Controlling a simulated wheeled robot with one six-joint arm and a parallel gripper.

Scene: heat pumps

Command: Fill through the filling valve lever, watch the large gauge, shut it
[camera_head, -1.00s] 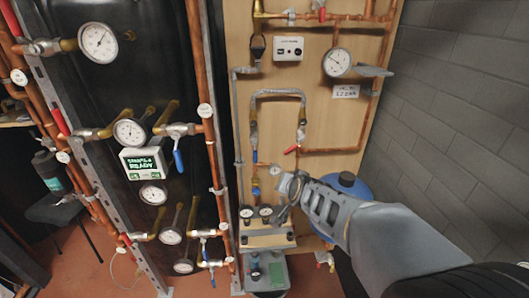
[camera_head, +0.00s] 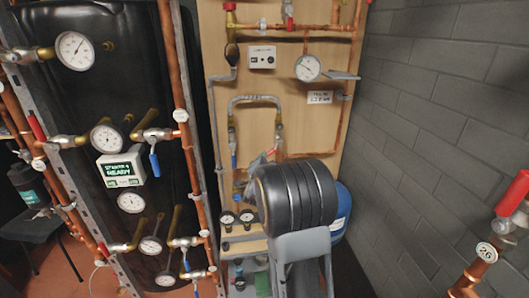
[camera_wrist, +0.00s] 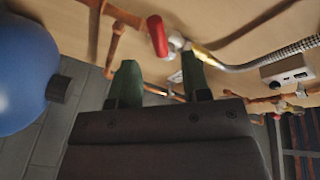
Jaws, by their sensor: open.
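The large gauge (camera_head: 308,68) is white-faced and sits on the upper right of the wooden board, above a small sign (camera_head: 320,97); its needle is too small to read exactly. A red valve lever (camera_wrist: 157,36) shows in the wrist view beside a brass fitting and braided hose (camera_wrist: 265,58). My gripper (camera_wrist: 158,72) is open and empty, its two green fingers pointing towards the board, with the red lever just beyond the gap. A blue lever (camera_head: 233,160) hangs on the hose's left end.
A blue vessel (camera_wrist: 22,75) is close on the left in the wrist view. Small gauges (camera_head: 237,217) sit low on the board. Copper pipes and a display box (camera_head: 121,168) are at left. A grey block wall (camera_head: 440,90) bounds the right.

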